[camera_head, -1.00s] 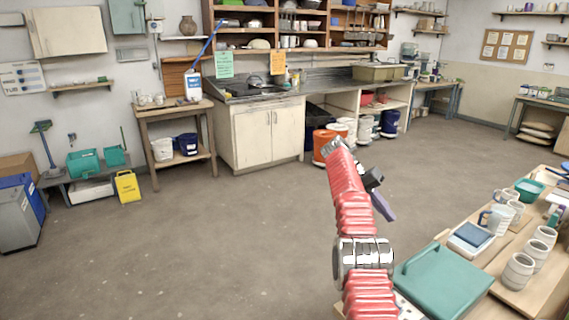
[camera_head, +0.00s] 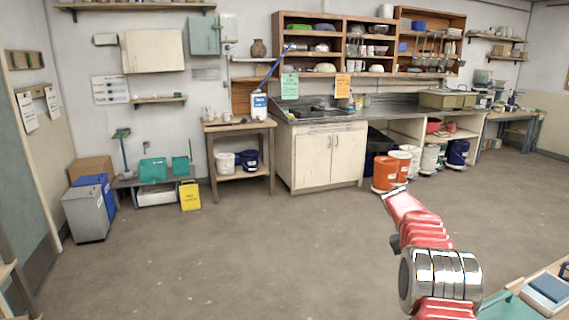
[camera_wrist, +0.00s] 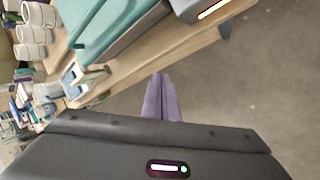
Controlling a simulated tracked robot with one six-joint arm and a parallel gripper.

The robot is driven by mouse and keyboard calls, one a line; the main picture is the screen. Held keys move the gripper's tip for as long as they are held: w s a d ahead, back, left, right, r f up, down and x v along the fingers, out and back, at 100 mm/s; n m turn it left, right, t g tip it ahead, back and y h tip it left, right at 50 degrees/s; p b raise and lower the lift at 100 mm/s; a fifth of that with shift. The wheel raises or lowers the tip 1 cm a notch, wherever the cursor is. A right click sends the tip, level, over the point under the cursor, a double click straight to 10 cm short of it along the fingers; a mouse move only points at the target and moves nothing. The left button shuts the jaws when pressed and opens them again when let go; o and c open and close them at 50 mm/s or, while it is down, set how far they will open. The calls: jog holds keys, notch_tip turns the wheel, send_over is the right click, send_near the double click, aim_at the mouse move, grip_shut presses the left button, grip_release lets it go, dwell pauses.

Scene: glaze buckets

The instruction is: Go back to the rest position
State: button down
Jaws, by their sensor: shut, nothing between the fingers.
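My gripper shows in the wrist view as two purple fingers (camera_wrist: 163,98) pressed together, with nothing between them. It hangs over the edge of the wooden table (camera_wrist: 190,48) and the grey floor. In the head view my red arm rises at the lower right, and the fingers are hidden behind it.
A teal board or lid (camera_wrist: 105,28), white mugs (camera_wrist: 32,32) and a sponge tray (camera_head: 548,290) are on the table. Orange bucket (camera_head: 385,173), white bucket (camera_head: 410,160) and blue bucket (camera_head: 457,152) stand by the counter (camera_head: 330,155). The middle floor is clear.

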jog(key=s+a+r+n+t+y, duration=0.1)
jog(key=s+a+r, duration=0.3)
jog(key=s+a, duration=0.5)
jog(key=s+a+r+n+t+y, duration=0.1)
jog(key=s+a+r+t, duration=0.3)
jog(key=s+a, duration=0.5)
jog(key=s+a+r+n+t+y, duration=0.2)
jog(key=s+a+r, duration=0.4)
jog(key=s, duration=1.4)
jog(key=shift+a+t+y, duration=0.5)
jog(key=shift+a+t, duration=0.2)
jog(key=shift+a, duration=1.05)
